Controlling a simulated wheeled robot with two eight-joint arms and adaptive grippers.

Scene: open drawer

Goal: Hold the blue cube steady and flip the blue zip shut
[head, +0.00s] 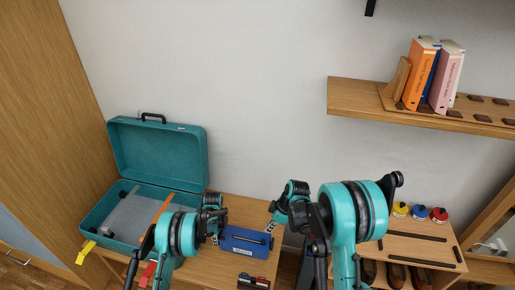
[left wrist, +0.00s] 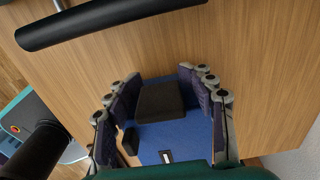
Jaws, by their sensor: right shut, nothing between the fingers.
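A blue case-like block (head: 237,245) lies on the wooden table, with a dark bar on top and a pale label on its front edge. In the left wrist view, the blue block (left wrist: 190,135) shows between my fingers, with a dark raised piece (left wrist: 160,100) on it. My left gripper (head: 214,228) is at the block's left end. Its fingers (left wrist: 165,85) stand apart on either side of the blue surface; firm contact cannot be made out. My right gripper (head: 272,222) is shut and empty, just right of the block's upper right corner. No separate blue zip can be made out.
An open teal suitcase (head: 158,152) stands to the left, with an orange strip inside. A shelf with books (head: 421,75) and a rack with coloured knobs (head: 420,212) are at right.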

